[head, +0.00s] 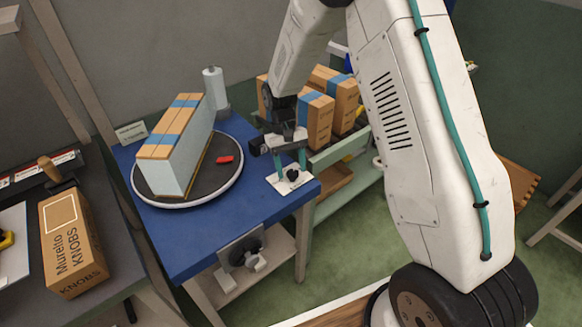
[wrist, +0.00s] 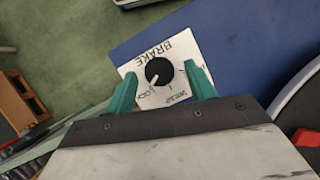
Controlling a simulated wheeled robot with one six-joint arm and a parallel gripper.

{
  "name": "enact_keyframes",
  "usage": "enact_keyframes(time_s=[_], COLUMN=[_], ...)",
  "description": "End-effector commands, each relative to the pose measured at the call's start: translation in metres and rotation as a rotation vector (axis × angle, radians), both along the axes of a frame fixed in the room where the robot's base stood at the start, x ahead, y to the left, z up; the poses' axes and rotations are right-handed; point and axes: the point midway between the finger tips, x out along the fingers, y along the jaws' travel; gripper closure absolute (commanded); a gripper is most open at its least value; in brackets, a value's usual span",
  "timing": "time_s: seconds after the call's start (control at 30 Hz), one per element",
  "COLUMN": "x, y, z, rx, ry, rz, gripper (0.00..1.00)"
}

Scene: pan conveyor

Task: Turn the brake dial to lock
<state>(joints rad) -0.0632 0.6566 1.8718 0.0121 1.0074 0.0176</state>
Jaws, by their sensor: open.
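The brake dial (wrist: 159,71) is a round black knob on a white plate (wrist: 184,48) marked BRAKE. Its white pointer line is at the knob's lower left in the wrist view, towards small lettering that seems to read LOCK. In the head view the dial (head: 292,175) sits at the front right corner of the blue table. My gripper (wrist: 161,74) has its teal fingers apart, one on each side of the dial, with visible gaps to the knob. In the head view my gripper (head: 290,163) points down over the plate; whether the fingertips touch it is unclear.
A round turntable (head: 228,188) with a white rim carries a row of boxes (head: 178,145) and a red piece (head: 225,160). The blue table (head: 190,240) is clear in front. More boxes (head: 318,118) stand behind my gripper. A KNOBS box (head: 72,242) is at left.

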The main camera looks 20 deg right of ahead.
Motion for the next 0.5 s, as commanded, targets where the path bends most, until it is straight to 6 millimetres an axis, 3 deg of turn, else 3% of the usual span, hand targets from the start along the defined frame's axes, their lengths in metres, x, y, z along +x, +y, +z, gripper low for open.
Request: enact_keyframes(time_s=[0.3, 0.5], x=[0.02, 0.027], y=[0.001, 0.002], z=[0.048, 0.066], rx=[0.0, 0.0], ry=[-0.003, -0.001], rz=[0.0, 0.0], gripper=[0.45, 0.45])
